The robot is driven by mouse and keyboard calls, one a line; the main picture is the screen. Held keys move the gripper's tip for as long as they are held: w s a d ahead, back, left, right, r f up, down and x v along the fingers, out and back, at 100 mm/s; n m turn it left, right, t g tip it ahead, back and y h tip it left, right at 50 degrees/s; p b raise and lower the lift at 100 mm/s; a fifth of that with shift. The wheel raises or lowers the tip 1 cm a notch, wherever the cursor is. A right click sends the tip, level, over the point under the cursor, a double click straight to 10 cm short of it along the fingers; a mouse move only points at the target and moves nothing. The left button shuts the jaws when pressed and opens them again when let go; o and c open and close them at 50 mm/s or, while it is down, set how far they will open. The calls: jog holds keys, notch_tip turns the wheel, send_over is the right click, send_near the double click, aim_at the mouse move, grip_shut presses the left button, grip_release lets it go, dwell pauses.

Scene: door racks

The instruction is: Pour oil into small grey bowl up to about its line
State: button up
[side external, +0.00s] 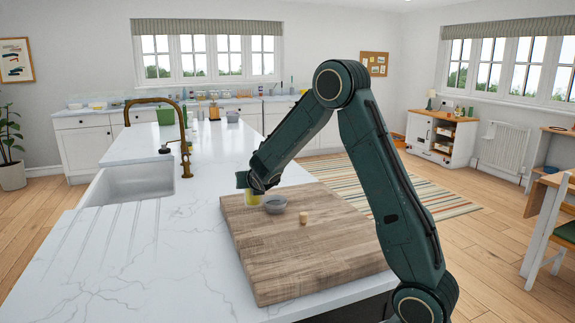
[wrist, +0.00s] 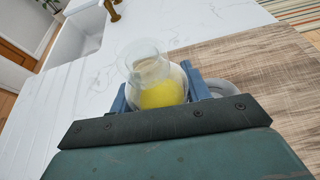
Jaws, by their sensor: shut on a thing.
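My gripper (side external: 250,188) is shut on a clear glass vessel (wrist: 143,54) that holds yellow oil (wrist: 162,94). In the side view the yellow oil (side external: 253,199) shows just below my gripper, at the left of the small grey bowl (side external: 275,204). The bowl sits on the wooden board. In the wrist view the blue fingers (wrist: 157,92) are on both sides of the vessel, and part of the bowl (wrist: 222,86) shows to the right behind them. The bowl's inside and its line are too small or hidden to read.
The white marble counter (side external: 150,270) is clear to the left. A sink (side external: 130,184) with a brass tap (side external: 184,140) lies farther left.

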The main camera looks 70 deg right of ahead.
jog(key=shift+s+d+f+m+y, duration=0.2)
jog(key=shift+f+m+y, duration=0.1)
jog(key=shift+f, duration=0.25)
jog(key=shift+s+d+f+m+y, duration=0.1)
jog(key=shift+d+f+m+y, duration=0.15)
jog(key=shift+f, duration=0.3)
jog(key=shift+s+d+m+t+y, duration=0.2)
jog(key=shift+d+m+t+y, duration=0.2)
jog(key=shift+m, duration=0.25)
jog(key=shift+s+d+m+t+y, duration=0.15)
jog(key=shift+m+t+y, duration=0.15)
jog(key=shift+m+y, duration=0.25)
jog(key=shift+s+d+r+m+t+y, duration=0.15)
jog(key=shift+m+t+y, duration=0.15)
jog(key=shift+m, duration=0.25)
jog(key=shift+d+r+m+t+y, duration=0.1)
jog(key=shift+r+m+t+y, duration=0.15)
jog(key=shift+m, duration=0.25)
jog(key=shift+a+f, duration=0.1)
jog(key=shift+f, duration=0.05)
jog(key=shift+a+f+m+t+y, duration=0.15)
jog(key=shift+f+m+t+y, duration=0.2)
jog(key=shift+m, duration=0.15)
jog(key=shift+w+a+r+m+y+p, duration=0.2)
jog(key=shift+w+r+m+y+p, duration=0.1)
jog(key=shift+r+m+y+p, duration=0.25)
dwell(2.0)
jog(key=shift+f+m+t, duration=0.35)
jog(key=shift+t, duration=0.15)
dwell(1.0)
